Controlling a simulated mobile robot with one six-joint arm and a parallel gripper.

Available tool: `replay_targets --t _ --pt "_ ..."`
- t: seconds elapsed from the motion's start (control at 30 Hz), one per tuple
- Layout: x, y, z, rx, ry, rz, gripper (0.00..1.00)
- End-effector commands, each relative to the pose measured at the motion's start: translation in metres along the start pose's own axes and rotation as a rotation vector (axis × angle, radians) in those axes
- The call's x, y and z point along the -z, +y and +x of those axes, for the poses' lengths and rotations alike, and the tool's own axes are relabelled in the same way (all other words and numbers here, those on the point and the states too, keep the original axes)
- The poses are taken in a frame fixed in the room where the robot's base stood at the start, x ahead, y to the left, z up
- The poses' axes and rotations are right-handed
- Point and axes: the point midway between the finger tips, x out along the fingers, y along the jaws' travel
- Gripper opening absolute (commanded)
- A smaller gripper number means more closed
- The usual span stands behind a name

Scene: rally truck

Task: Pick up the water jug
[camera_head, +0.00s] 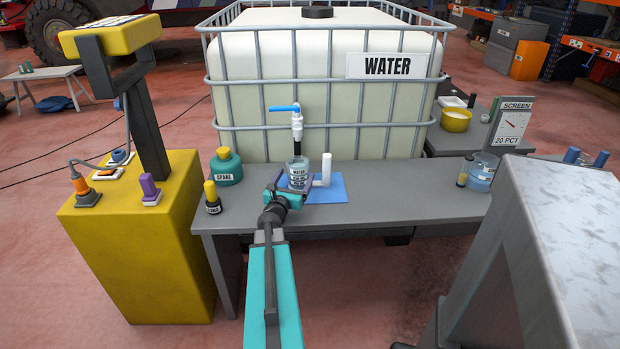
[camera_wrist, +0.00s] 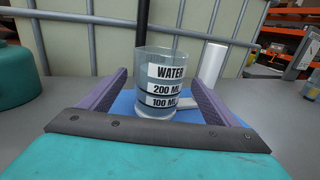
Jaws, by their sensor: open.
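The water jug (camera_head: 298,172) is a clear cup with labels reading WATER, 200 ML and 100 ML. It stands upright on a blue mat (camera_head: 328,191) under the tap (camera_head: 296,122) of the large white water tank. In the wrist view the jug (camera_wrist: 165,85) is straight ahead, with what looks like a little clear water low in it. My gripper (camera_head: 290,183) is open, with its purple fingers (camera_wrist: 160,90) to the left and right of the jug. I cannot tell whether either finger touches it.
A white upright cylinder (camera_head: 326,168) stands just right of the jug. A green SPARE container (camera_head: 226,166) and a dark yellow-capped bottle (camera_head: 212,198) are to the left. The tank's cage (camera_head: 272,127) rises behind.

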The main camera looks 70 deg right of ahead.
Motion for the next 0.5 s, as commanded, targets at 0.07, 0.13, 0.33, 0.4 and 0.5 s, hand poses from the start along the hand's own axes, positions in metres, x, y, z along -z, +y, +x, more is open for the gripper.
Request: replay_targets --t 0.07,0.13,0.33,0.4,0.5 --pt "0.0 0.0 0.002 0.0 0.0 0.0 0.83" --pt "-0.001 0.0 0.004 0.001 0.0 0.0 0.83" --pt "-0.002 0.0 0.021 0.001 0.0 0.0 0.83" --pt "-0.003 -0.002 0.028 0.002 -0.001 0.0 0.83" --pt "-0.003 -0.002 0.037 0.002 -0.001 0.0 0.83"
